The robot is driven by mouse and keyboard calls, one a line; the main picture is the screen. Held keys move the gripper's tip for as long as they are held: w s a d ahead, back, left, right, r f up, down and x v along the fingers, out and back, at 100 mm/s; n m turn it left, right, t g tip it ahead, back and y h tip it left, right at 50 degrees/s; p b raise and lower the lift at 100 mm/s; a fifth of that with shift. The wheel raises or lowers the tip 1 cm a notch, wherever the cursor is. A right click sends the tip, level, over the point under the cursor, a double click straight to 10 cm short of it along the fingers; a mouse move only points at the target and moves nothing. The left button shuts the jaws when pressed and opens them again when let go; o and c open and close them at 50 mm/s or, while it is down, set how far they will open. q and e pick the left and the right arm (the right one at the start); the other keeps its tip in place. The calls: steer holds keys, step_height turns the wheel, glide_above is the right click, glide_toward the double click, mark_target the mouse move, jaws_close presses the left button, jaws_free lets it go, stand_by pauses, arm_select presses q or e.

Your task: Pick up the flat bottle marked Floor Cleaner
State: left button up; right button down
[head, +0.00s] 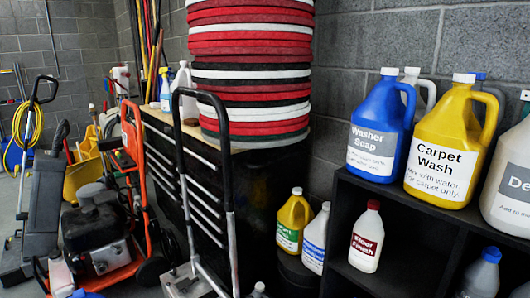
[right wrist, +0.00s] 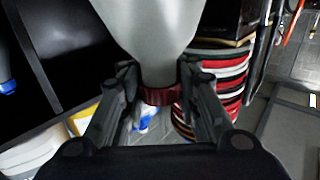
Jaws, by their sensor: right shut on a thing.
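My right gripper (right wrist: 158,92) is shut on the neck and dark red cap of a pale grey-white bottle (right wrist: 157,30) in the right wrist view. Its label is out of sight, so I cannot read it. In the head view a small white bottle (head: 366,240) with a red cap and a red label, which seems to read "Floor Finish", stands at the lower part of the black shelf, with no gripper showing there. I cannot tell whether these two are the same bottle. No bottle legibly marked Floor Cleaner shows. My left gripper is not in view.
The black shelf (head: 345,202) carries a blue Washer Soap jug (head: 381,127) and a yellow Carpet Wash jug (head: 446,150). A yellow jug (head: 293,222) and a white bottle (head: 315,240) stand left of it. Stacked red pads (head: 250,65) and a hand truck (head: 231,170) are left.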

steer(key=shift+s+a+f+n+y, duration=0.1)
steer(key=shift+s+a+n+y, duration=0.2)
steer(key=shift+s+a, duration=0.25)
steer(key=shift+a, duration=0.2)
step_height(320, 180, up, 3)
steer(key=p, duration=0.3)
steer(key=shift+f, duration=0.1)
step_height(320, 180, up, 6)
steer(key=p, duration=0.6)
steer(key=shift+r, duration=0.25)
arm_select(q)
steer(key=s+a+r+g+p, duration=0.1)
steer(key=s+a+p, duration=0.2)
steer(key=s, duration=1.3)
steer(key=p, duration=0.3)
steer(key=shift+p, duration=0.3)
arm_select(e)
step_height(320, 180, up, 6)
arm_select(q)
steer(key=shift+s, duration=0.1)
arm_select(e)
steer(key=shift+r, duration=0.1)
